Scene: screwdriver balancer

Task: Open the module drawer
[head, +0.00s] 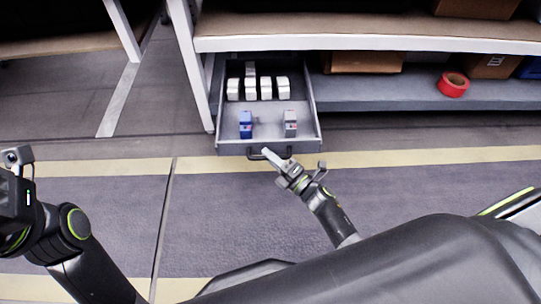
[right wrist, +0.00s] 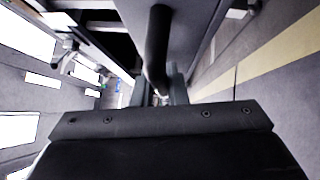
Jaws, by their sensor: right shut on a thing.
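The grey module drawer (head: 232,148) is pulled well out from under the workbench in the head view, its inside open to view. Its dark handle (head: 283,153) is on the front face; it also shows as a dark bar in the right wrist view (right wrist: 157,45). In the drawer are several white modules (head: 266,88) at the back, a blue module (head: 246,124) front left and a grey-white module (head: 290,122) front right. My left arm is at the left edge, its fingers out of frame.
The white-edged bench top (head: 370,43) is above the drawer, with a bench leg (head: 188,60) close on its left. A lower shelf (head: 390,92) to the right carries a red tape roll (head: 453,85) and boxes. The striped floor in front is clear.

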